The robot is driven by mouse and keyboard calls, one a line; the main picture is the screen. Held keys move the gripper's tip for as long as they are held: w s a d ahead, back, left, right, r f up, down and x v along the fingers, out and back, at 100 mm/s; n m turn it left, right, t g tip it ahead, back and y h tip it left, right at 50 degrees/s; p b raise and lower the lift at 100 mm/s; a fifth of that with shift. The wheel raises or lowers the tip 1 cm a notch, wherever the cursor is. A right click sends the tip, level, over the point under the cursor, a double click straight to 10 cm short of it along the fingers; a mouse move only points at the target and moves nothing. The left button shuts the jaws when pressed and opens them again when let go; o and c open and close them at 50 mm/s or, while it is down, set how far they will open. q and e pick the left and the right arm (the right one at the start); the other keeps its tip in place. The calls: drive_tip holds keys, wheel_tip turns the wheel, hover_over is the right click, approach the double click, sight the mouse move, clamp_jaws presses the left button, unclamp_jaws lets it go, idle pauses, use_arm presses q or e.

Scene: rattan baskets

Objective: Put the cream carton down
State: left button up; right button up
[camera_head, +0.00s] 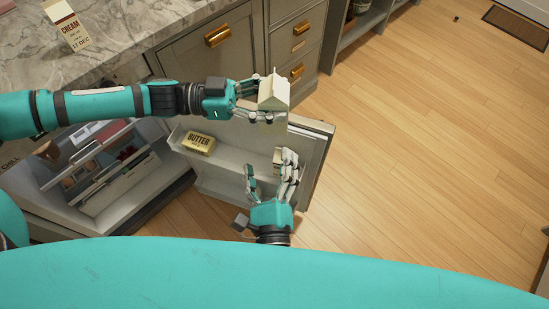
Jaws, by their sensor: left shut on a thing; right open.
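My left gripper (258,107) is shut on a pale gable-topped carton (274,90), held up over the open fridge door; no label shows on it. A carton marked CREAM (70,29), with "17 DEC" on it, stands on the marble counter (130,35) at the upper left. My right gripper (270,172) is open, fingers pointing up, below the left one and in front of the door.
The open fridge door (318,150) has a shelf with a yellow butter box (198,143) on it. The fridge interior (115,190) is at the left, partly behind my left arm. Drawers with brass handles (217,35) stand behind.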

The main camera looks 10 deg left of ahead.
sight(276, 109)
wheel_tip(276, 109, up, 7)
drive_tip(key=s+d+m+h, duration=0.2)
drive_tip(key=m, duration=0.6)
drive_tip(key=w, duration=0.4)
drive_tip(key=w+a, duration=0.1)
drive_tip(key=w, duration=0.6)
drive_tip(key=shift+w+a+f, duration=0.1)
drive_tip(key=shift+w+a, duration=0.25)
drive_tip(key=shift+a, duration=0.05)
drive_tip(key=shift+d, duration=0.1)
drive_tip(key=c, duration=1.3)
use_arm(q)
drive_tip(key=o, duration=1.5)
use_arm(e)
drive_tip(key=shift+c, duration=0.9)
use_arm(q)
drive_tip(key=shift+a, duration=0.15)
